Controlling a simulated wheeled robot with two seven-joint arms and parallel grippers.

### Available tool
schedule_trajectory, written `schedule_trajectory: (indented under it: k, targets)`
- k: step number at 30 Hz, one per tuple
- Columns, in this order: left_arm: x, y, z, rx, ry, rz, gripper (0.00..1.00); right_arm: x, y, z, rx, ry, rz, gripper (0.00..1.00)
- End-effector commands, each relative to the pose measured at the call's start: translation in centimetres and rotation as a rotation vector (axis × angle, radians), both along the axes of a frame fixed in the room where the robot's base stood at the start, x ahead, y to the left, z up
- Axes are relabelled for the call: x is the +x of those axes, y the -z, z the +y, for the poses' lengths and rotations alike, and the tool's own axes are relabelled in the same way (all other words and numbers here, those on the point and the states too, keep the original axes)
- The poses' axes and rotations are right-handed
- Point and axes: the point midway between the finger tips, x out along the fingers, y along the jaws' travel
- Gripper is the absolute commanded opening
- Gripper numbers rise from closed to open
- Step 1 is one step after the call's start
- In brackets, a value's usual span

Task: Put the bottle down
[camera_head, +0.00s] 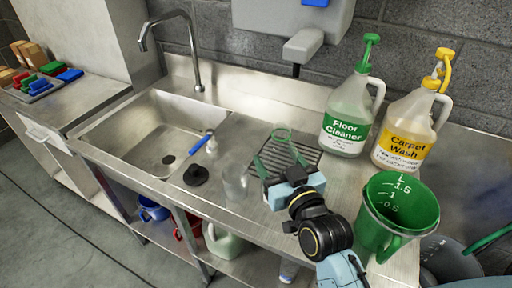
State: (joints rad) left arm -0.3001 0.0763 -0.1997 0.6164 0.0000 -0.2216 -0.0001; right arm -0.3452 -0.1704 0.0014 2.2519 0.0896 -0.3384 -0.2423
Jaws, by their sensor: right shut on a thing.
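My right gripper (279,160) reaches over the front of the steel counter, its fingers pointing away towards the ribbed drain area. It is shut on a see-through bottle with a green rim (282,134); the clear body is hard to make out against the ribs. I cannot tell whether the bottle's base touches the counter. Another clear, bottle-like shape (236,184) stands on the counter left of the gripper. My left gripper is not in view.
A green measuring jug (399,203) is at the right front. The sink (150,125) is left, with a blue-headed sprayer (201,142) and black stopper (196,175) at its right edge.

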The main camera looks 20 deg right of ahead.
Motion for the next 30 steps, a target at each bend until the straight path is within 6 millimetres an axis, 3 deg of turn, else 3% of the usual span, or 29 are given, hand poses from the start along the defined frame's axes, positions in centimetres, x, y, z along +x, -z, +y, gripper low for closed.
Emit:
schedule_trajectory:
  k: [1, 6, 8, 11, 30]
  targets:
    - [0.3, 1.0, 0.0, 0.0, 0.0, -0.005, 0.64, -0.7, 1.1, -1.7, -0.006, 0.029, 0.006, 0.44]
    - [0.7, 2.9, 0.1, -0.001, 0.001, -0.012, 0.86, -2.7, 2.3, -7.0, -0.007, 0.126, 0.005, 0.44]
    - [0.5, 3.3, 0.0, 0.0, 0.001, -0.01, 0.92, -3.1, 2.4, -8.2, -0.007, 0.147, 0.001, 0.44]
    - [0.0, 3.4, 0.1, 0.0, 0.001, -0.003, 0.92, -2.6, 2.2, -9.2, -0.005, 0.163, -0.005, 0.44]
    - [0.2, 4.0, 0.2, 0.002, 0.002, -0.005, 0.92, 12.1, 2.1, -12.0, -0.003, 0.162, -0.005, 0.44]
